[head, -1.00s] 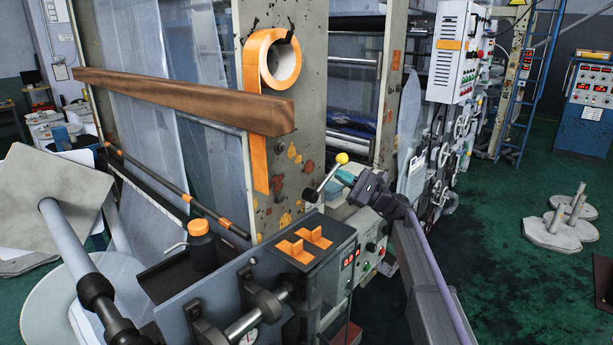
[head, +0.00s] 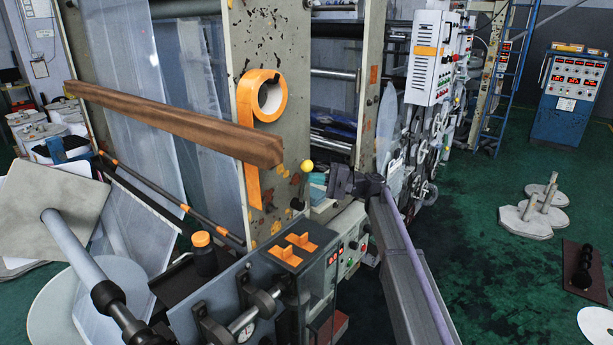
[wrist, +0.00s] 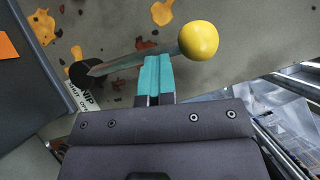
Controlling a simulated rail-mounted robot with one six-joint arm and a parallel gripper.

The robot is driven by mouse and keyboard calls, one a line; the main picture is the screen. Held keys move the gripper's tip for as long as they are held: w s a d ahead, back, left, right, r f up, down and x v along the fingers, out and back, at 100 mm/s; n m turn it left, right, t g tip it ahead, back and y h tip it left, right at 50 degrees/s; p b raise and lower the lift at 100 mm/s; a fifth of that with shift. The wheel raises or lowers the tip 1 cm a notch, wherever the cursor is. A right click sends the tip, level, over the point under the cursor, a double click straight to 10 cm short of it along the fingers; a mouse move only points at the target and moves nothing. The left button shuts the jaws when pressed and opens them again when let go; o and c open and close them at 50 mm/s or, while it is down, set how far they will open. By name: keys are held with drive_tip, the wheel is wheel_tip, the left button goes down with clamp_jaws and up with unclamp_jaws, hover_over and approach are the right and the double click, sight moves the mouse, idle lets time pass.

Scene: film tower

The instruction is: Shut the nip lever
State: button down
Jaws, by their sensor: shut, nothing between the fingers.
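The nip lever has a yellow ball knob (head: 307,166) and a metal rod on a dark pivot (head: 297,204) on the machine frame. In the head view it stands nearly upright. In the wrist view the knob (wrist: 198,41) is at upper right and the rod (wrist: 125,61) runs left to the round dark pivot (wrist: 82,74). My gripper (wrist: 155,60) has teal fingers, closed and empty, with tips at the rod near the knob; contact is not certain. My gripper also shows right of the lever (head: 318,181).
A wooden beam (head: 175,122) crosses left of and above the lever. An orange tape roll (head: 262,96) hangs on the post.

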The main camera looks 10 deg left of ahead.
drive_tip(key=shift+s+a+r, duration=0.1)
drive_tip(key=shift+s+a, duration=0.1)
drive_tip(key=shift+s, duration=0.1)
idle(0.5)
drive_tip(key=w+d, duration=0.3)
drive_tip(key=d, duration=0.9)
drive_tip(key=shift+w+d, duration=0.25)
drive_tip(key=shift+w, duration=0.15)
